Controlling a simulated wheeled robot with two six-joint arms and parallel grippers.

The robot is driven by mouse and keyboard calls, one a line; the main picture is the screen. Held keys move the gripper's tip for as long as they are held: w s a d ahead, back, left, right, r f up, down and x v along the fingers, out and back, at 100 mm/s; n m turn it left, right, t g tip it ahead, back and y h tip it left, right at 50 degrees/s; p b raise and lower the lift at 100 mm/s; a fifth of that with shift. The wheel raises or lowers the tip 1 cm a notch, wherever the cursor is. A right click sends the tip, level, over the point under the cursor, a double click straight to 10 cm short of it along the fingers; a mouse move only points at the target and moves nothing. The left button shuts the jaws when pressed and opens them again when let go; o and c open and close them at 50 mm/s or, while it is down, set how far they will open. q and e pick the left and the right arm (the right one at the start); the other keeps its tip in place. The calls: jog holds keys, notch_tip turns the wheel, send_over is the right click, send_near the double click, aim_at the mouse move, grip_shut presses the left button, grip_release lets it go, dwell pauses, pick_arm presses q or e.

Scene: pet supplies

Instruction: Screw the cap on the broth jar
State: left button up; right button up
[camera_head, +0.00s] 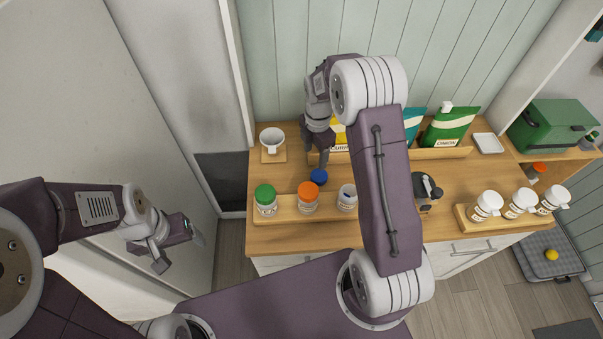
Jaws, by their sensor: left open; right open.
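A blue cap (318,177) lies on the wooden counter, behind a row of jars. An open jar without a cap (347,199) stands at the right of this row on a wooden stand; its label is too small to read, so I cannot confirm that it is the broth jar. My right gripper (317,158) is open, pointing down just above and behind the blue cap; whether the fingers touch it is unclear. My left gripper (181,252) is open and empty, away from the counter at the left.
A green-capped jar (265,201) and an orange-capped jar (308,198) stand left of the open jar. My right arm hides the counter's middle.

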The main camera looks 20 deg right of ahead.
aim_at(319, 175)
jog(key=f, duration=0.2)
jog(key=d+f+p, duration=0.1)
jog(key=shift+s+d+f, duration=0.1)
jog(key=shift+s+f, duration=0.1)
jog(key=shift+s, duration=0.2)
jog(key=shift+s+d+f, duration=0.2)
jog(key=shift+d+f, duration=0.2)
jog(key=shift+f, duration=0.05)
jog(key=shift+a+f, duration=0.1)
jog(key=shift+a, duration=0.1)
notch_tip(319, 175, down, 5)
jog(key=shift+d+p, duration=0.1)
jog(key=shift+p, duration=0.85)
pick_arm(q)
jog(key=r, duration=0.1)
jog(key=d+r, duration=0.1)
jog(key=r, duration=0.1)
jog(key=shift+s+d+r, duration=0.25)
jog(key=shift+s, duration=0.15)
